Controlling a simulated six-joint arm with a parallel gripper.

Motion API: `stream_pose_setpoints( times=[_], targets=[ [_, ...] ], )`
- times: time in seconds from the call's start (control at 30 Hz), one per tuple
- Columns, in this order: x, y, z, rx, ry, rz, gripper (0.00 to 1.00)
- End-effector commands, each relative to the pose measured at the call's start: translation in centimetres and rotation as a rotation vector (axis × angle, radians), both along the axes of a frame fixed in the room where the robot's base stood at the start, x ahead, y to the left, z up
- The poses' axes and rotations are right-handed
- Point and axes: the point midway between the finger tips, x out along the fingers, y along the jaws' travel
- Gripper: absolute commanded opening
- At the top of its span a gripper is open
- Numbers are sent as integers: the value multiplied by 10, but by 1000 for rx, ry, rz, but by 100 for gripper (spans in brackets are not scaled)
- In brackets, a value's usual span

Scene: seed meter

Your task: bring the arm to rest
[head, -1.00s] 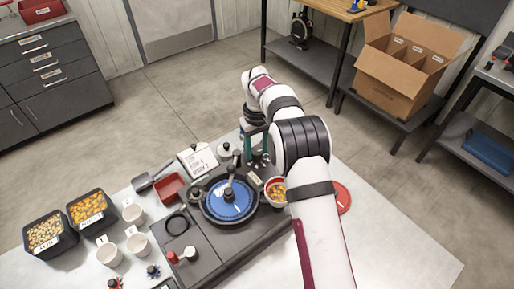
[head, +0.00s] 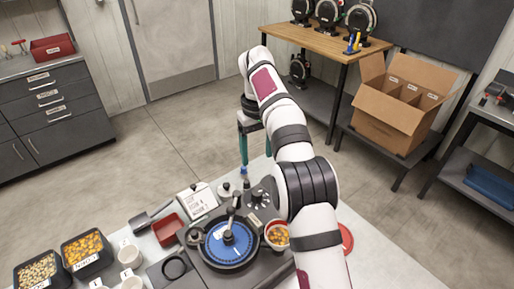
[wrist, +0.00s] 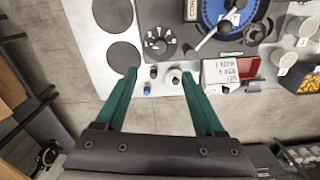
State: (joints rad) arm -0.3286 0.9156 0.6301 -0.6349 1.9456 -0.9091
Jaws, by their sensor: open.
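My gripper (head: 243,143) hangs beyond the far edge of the white table, in the upper middle of the head view. In the wrist view its two green fingers (wrist: 160,100) stand wide apart with nothing between them. A white card (head: 197,199) with handwriting stands behind the meter.
A red tray (head: 168,229), black seed bins (head: 88,252) and white cups (head: 130,256) stand at the left. A red disc (head: 346,238) lies right of my arm. An open cardboard box (head: 390,115) sits on a shelf at the back right. Open floor lies beyond the table.

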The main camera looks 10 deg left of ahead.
Motion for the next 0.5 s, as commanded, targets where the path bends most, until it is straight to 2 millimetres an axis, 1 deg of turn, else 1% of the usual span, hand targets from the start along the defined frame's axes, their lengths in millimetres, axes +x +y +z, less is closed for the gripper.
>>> stream_pose_setpoints(
  times=[0.1,0.17,0.5],
  targets=[
    [0,0,12,2,-1,-1,70],
    [0,0,14,1,0,-1,70],
    [-1,0,14,2,1,-1,70]
  ],
)
